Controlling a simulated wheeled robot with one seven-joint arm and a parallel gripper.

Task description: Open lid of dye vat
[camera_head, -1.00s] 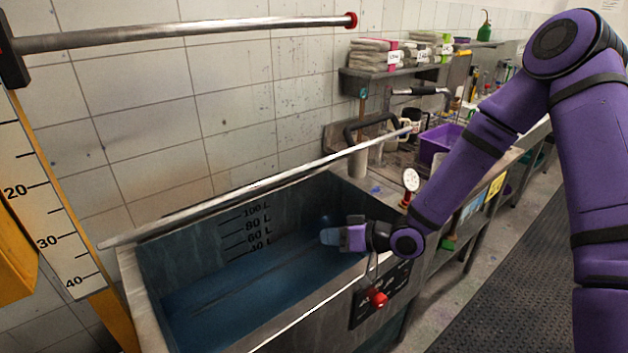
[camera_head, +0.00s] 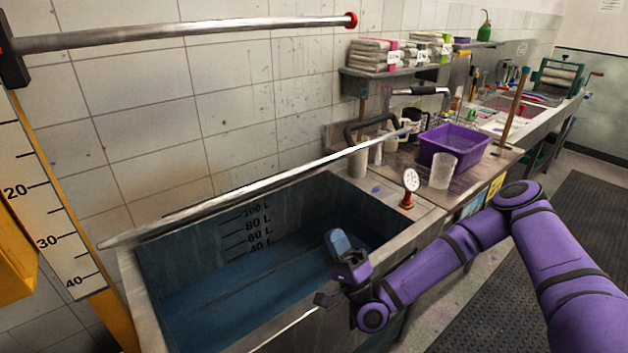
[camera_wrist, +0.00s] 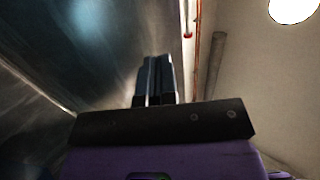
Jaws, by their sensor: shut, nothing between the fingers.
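The dye vat (camera_head: 146,300) is a grey metal tank with blue liquid and litre marks on its inner wall. Its lid (camera_head: 250,187) shows as a thin metal slab, seen almost edge-on, raised above the back of the vat, so the inside is open to view. My gripper (camera_head: 338,240) is shut and empty, its bluish fingers pointing up over the vat's near right part, below the lid and apart from it. In the wrist view the shut fingers (camera_wrist: 156,78) point up beside a grey metal surface that I cannot identify for certain.
A horizontal pipe (camera_head: 190,31) runs along the wall above. The dark floor mat (camera_head: 480,285) is clear.

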